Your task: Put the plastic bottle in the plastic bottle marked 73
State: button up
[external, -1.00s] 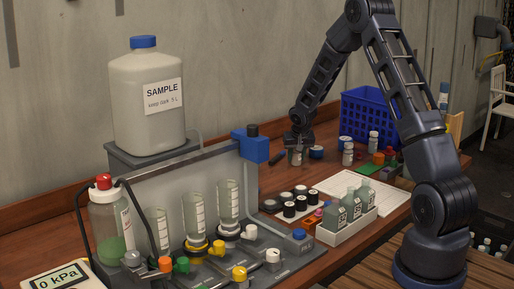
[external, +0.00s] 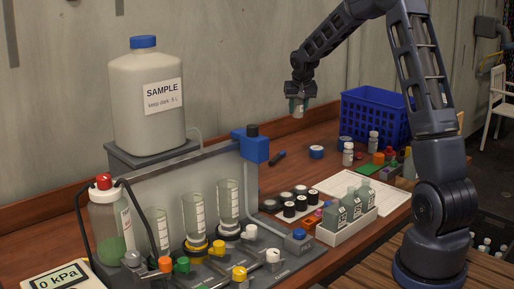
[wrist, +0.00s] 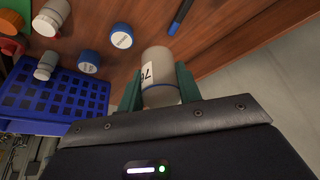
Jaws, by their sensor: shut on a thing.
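My gripper (external: 300,92) is raised above the back of the bench. It is shut on a small white plastic container (wrist: 158,62) with a blue rim, also visible in the external view (external: 298,111). The green fingers (wrist: 158,88) press on both sides. Several grey-green plastic bottles (external: 352,204) stand upright in a white tray (external: 338,237) at front right; their numbers are too small to read.
A blue basket (external: 372,118) stands behind two small white bottles, one of them nearer (external: 347,154). A round blue-rimmed container (external: 316,152) and a dark-blue pen (external: 277,159) lie on the bench. The filter rig (external: 205,165) with the big sample jug (external: 147,105) fills the left.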

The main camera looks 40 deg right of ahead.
jog(key=shift+d+r, duration=0.25)
jog(key=shift+r, duration=0.15)
jog(key=s+d+r+m, duration=0.1)
jog(key=s+d+r, duration=0.15)
jog(key=d, duration=0.55)
jog(key=s+d+r+m, duration=0.2)
jog(key=s+d, duration=0.1)
jog(key=d, duration=0.6)
notch_tip(320, 180, up, 4)
jog(key=m+g+h, duration=0.1)
jog(key=m+g, duration=0.1)
send_over(374, 132)
jog(key=shift+t, duration=0.3)
notch_tip(374, 132, down, 19)
jog(key=shift+s+f, duration=0.1)
jog(key=shift+f, duration=0.15)
jog(key=o, duration=1)
jog(key=shift+c, duration=0.2)
